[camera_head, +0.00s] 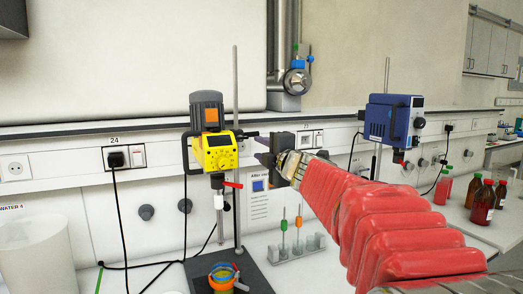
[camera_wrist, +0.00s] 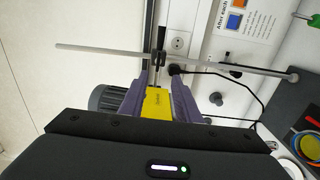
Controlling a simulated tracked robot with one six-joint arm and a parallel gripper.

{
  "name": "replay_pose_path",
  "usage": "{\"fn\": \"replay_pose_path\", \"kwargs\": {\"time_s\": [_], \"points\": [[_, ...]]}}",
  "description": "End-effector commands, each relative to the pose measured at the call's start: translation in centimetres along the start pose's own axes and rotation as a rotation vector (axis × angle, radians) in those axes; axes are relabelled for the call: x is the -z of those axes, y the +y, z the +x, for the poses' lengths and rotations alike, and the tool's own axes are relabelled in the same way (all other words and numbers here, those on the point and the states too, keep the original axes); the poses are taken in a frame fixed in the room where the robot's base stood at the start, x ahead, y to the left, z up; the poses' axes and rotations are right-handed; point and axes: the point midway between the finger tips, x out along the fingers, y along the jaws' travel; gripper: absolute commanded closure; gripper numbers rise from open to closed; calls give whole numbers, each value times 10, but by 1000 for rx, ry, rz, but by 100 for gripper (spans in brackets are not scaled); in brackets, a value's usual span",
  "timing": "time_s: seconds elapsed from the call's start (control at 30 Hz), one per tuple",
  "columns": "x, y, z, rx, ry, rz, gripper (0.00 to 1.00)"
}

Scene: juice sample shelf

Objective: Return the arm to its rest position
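My gripper (camera_head: 252,146) is raised at the middle of the head view, at the end of my red-sleeved arm. Its two purple fingers are spread apart and point left towards a yellow overhead stirrer (camera_head: 220,152) with a grey motor. In the wrist view, the yellow stirrer body (camera_wrist: 158,104) shows between the open fingers (camera_wrist: 157,95). Nothing looks clamped. The exact gap between fingertips and stirrer is hard to tell.
A vertical stand rod (camera_head: 236,80) rises close to my fingertips. A blue stirrer (camera_head: 388,120) stands behind my arm. Cables hang along the wall.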

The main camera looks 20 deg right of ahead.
Motion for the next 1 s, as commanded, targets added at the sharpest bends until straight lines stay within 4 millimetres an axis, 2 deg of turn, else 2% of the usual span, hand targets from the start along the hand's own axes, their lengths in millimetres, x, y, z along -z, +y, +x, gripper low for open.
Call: {"fn": "replay_pose_path", "kwargs": {"time_s": [0.4, 0.57, 0.67, 0.8, 0.9, 1.0], "points": [[-1, -1, 0, 2, -5, 10, 70], [-22, -9, -1, 24, -88, 80, 70], [-46, -34, -6, 65, -193, 189, 70], [-76, -79, -31, 132, -373, 384, 70], [-83, -110, -58, 181, -491, 526, 70], [-79, -142, -89, 237, -600, 668, 70]]}}
